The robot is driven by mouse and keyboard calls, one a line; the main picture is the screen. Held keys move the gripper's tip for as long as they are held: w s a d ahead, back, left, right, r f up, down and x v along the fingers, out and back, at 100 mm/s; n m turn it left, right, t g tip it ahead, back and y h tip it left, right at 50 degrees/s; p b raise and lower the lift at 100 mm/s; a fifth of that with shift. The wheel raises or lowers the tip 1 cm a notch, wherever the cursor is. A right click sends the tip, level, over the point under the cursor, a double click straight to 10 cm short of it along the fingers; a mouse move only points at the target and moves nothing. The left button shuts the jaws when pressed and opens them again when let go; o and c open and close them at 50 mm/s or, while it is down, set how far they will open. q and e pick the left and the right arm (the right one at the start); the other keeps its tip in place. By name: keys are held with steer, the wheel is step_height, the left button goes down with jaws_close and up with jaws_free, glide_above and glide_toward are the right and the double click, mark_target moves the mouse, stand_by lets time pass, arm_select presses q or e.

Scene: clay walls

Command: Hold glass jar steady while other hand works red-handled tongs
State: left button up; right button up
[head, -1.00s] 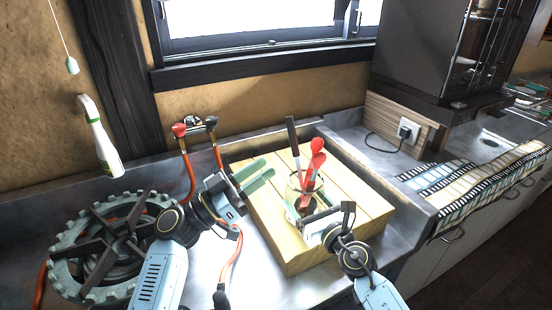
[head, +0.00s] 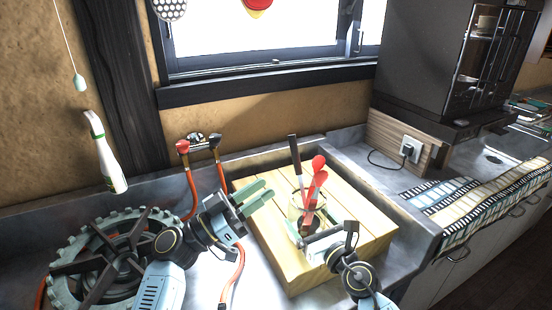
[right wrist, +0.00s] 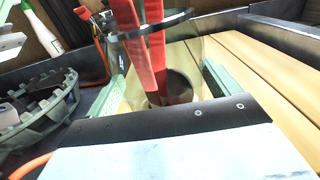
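The glass jar (head: 297,213) stands upright on a wooden board; it also shows in the right wrist view (right wrist: 186,62). The red-handled tongs (right wrist: 157,50) appear as two red strips standing in the jar, with dark lower parts. In the head view, red pieces (head: 317,178) and a dark handle (head: 295,158) rise from the jar. My right gripper (right wrist: 165,85) has one green finger on each side of the jar and appears closed against it. My left gripper (head: 258,195) is empty, its green fingers slightly apart, left of the jar and above the board's left edge.
The wooden board (head: 352,200) fills the middle of the counter. A toothed round burner (head: 75,245) stands at the left. Red hoses with taps (head: 198,146) stand behind my left gripper. A white bottle (head: 106,155) is at the far left. A film-strip-like mat (head: 485,195) lies at the right.

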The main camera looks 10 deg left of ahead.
steer(key=shift+o, duration=1)
